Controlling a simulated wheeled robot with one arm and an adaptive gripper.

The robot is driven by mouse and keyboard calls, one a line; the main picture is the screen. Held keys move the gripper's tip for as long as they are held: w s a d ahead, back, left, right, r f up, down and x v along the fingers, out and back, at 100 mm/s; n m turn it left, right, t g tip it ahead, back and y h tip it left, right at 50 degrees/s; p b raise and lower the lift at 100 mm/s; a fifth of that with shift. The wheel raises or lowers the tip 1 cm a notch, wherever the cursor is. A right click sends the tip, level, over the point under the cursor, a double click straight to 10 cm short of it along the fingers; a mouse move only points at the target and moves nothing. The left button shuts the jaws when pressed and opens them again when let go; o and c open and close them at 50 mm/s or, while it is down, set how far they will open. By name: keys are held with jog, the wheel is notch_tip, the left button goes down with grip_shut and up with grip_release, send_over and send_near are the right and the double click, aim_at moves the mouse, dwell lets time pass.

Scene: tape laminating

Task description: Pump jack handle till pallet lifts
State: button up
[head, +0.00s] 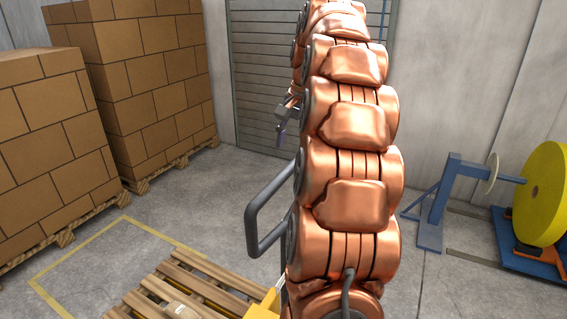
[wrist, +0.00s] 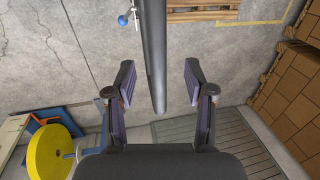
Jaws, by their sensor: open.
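The jack handle (head: 252,222) is a dark grey loop standing up left of my copper arm in the head view, partly hidden by it. The yellow jack body (head: 262,306) shows low beside the wooden pallet (head: 205,269), which is on the floor. My gripper (head: 285,115) is small and partly hidden above the handle. In the wrist view my gripper (wrist: 157,82) is open. A dark bar of the handle (wrist: 155,45) runs down between its two fingers, with a gap on each side. I cannot tell how deep the bar sits between them.
Pallets of stacked boxes (head: 150,75) stand at the left. A yellow floor outline (head: 55,262) surrounds part of the pallet area. A yellow roll (head: 545,190) and a blue stand (head: 437,200) are at the right. A grey shutter (head: 262,80) is behind.

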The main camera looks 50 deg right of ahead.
aim_at(289, 167)
jog(key=shift+f+p, duration=0.45)
jog(key=shift+f, duration=0.9)
jog(key=shift+w+f+p, duration=0.25)
jog(key=shift+f+p, duration=0.1)
jog(key=shift+f, duration=0.75)
jog(key=shift+w+f+p, duration=0.25)
jog(key=shift+f+p, duration=0.1)
jog(key=shift+f, duration=0.75)
grip_shut()
